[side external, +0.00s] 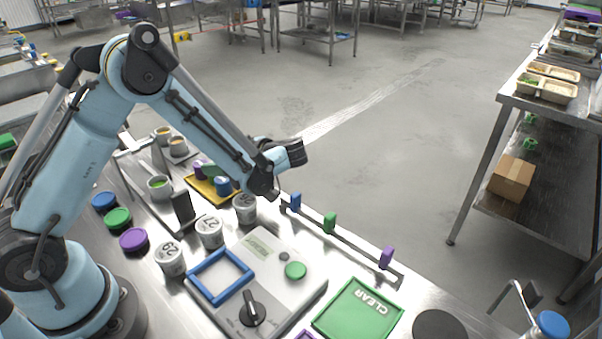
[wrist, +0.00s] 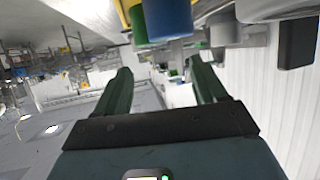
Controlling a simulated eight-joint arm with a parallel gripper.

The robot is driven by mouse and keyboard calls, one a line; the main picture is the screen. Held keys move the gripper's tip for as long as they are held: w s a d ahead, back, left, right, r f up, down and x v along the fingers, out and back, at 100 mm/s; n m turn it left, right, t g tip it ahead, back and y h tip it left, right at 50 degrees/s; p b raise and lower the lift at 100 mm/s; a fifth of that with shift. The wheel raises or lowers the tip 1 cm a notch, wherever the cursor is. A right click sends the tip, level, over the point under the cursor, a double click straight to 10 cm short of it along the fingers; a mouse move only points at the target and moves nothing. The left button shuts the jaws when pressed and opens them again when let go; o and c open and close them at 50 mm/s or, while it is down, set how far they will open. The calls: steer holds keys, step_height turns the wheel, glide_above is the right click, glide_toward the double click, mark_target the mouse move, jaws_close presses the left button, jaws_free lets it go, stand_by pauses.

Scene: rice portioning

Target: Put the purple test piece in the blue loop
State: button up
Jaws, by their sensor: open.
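A small purple piece (side external: 199,167) stands at the back of a yellow tray (side external: 205,194), beside a green piece (side external: 208,172) and a blue piece (side external: 222,186). It does not show clearly in the wrist view. The blue loop (side external: 236,289), a square frame, lies on the left part of a pale device with a dial. My gripper (side external: 300,152) is raised to the right of the tray, apart from it. In the wrist view its fingers (wrist: 160,86) are open with nothing held between them. A blue piece (wrist: 168,18) shows beyond them.
Several lidded tubs (side external: 210,232) stand between the tray and device. A rail (side external: 345,241) carries blue, green and purple (side external: 387,257) tabs. A green CLEAR mat (side external: 358,312) lies right of the device. A dark upright block (side external: 183,207) stands before the tray.

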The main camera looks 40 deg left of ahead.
mark_target(199, 162)
steer(key=x, duration=0.7)
steer(key=shift+w+a+f, duration=0.15)
steer(key=shift+w+f, duration=0.05)
steer(key=shift+w, duration=0.1)
steer(key=shift+c, duration=0.3)
steer(key=c, duration=1.2)
